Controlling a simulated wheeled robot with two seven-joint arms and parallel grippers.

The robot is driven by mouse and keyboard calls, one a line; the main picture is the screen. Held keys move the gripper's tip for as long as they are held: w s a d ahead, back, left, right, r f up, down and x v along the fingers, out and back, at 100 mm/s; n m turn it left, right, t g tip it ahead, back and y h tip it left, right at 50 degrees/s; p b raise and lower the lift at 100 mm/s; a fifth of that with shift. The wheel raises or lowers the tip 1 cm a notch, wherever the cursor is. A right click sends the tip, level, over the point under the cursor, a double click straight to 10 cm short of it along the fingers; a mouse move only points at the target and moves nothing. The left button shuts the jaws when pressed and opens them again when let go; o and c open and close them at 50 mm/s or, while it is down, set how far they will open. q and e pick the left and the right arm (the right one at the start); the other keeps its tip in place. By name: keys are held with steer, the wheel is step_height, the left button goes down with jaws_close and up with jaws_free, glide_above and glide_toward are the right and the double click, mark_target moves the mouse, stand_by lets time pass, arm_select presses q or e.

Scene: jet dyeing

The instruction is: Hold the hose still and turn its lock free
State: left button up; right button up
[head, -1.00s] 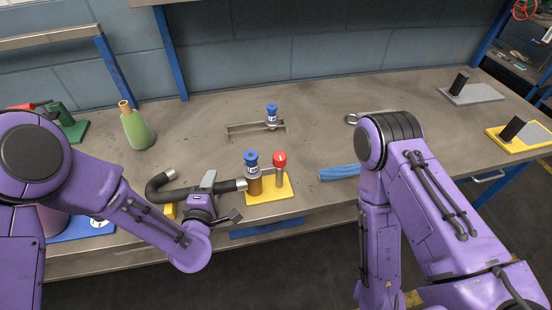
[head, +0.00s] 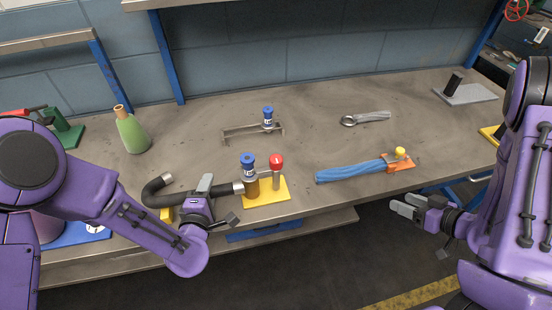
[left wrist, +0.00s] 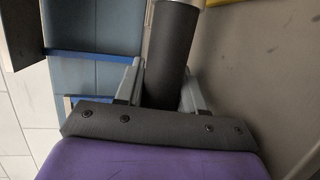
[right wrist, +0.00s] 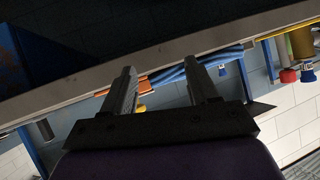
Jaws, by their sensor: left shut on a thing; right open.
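The black hose (head: 222,190) lies along the front of the workbench, with a curved metal-tipped end at left. Its right metal end meets a brass fitting (head: 251,186) on a yellow plate (head: 275,190); I cannot tell how far it is seated. A blue cap (head: 248,160) tops the fitting, and a red-knobbed post (head: 276,162) stands beside it, joined by a bar. My left gripper (head: 204,188) is shut on the hose, which also shows between its fingers in the left wrist view (left wrist: 170,55). My right gripper (head: 408,205) is open and empty, off the bench's front edge.

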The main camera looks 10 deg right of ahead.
mark_target(276, 158)
steer(key=w+a+r+n+y, duration=0.2)
steer(key=a, duration=0.2)
steer(key=w+a+r+n+y, duration=0.2)
steer(key=w+a+y, duration=0.1)
steer(key=a, duration=0.1)
steer(key=w+a+r+n+y, duration=0.2)
steer(key=a, duration=0.2)
steer(key=shift+w+a+r+n+y, duration=0.2)
steer(key=shift+r+n+y, duration=0.1)
steer(key=w+a+r+n+g+y, duration=0.1)
steer(key=w+a, duration=0.1)
steer(key=a, duration=0.5)
steer(key=w+a+r+n+g+y, duration=0.1)
steer(key=w+a+r+n+y, duration=0.1)
steer(key=a, duration=0.4)
steer(key=w+a+r+n+g+y, duration=0.1)
steer(key=w+a+n, duration=0.1)
steer(key=a, duration=0.5)
steer(key=shift+w+a+r+g+y, duration=0.3)
steer(key=shift+w+r+y, duration=0.05)
steer(key=shift+w+y, duration=0.05)
steer(key=shift+c, duration=0.2)
steer(key=c, duration=0.9)
